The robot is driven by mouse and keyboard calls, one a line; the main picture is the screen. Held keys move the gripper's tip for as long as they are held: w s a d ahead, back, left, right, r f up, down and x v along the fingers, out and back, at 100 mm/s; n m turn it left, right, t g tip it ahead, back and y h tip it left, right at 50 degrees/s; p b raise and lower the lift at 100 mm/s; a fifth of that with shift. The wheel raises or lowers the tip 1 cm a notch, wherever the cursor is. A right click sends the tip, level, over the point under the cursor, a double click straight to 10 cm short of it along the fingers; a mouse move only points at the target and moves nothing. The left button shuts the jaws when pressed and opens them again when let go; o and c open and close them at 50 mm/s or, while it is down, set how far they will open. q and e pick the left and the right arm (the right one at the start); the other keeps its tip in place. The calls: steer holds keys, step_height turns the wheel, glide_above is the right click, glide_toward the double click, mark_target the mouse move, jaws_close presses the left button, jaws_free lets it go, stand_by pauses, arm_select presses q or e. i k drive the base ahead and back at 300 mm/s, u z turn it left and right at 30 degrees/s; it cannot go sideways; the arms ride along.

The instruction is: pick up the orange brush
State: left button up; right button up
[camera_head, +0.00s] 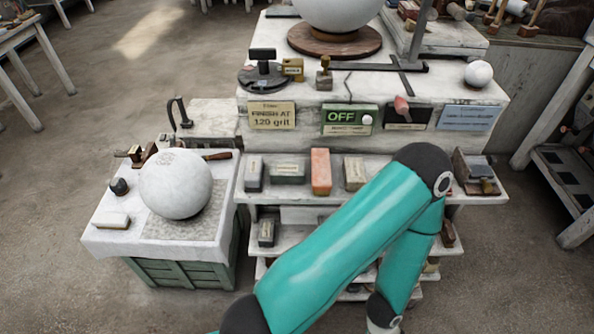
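An orange block-shaped thing (321,172) stands upright on the upper shelf of the white workstation, between grey blocks. No bristles can be made out on it. A small reddish-orange piece (403,108) shows against a dark panel on the workstation's front; it is too small to tell whether it is a brush. One of my teal arms rises from the bottom, bends near the right end of the shelf and runs down out of the frame. It hides part of the shelves. Neither gripper is in view.
A large white sphere (175,183) sits on a low side table (112,235) at the left. A white shelf (470,200) holds several blocks. A small white ball (478,73) and a dark stand (262,75) are on the worktop.

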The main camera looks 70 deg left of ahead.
mark_target(322, 179)
steer(key=u, duration=0.45)
steer(key=k, duration=0.55)
steer(key=u, duration=0.85)
steer(key=i, duration=0.6)
steer(key=z, duration=0.15)
steer(key=k, duration=0.5)
steer(key=u, duration=0.05)
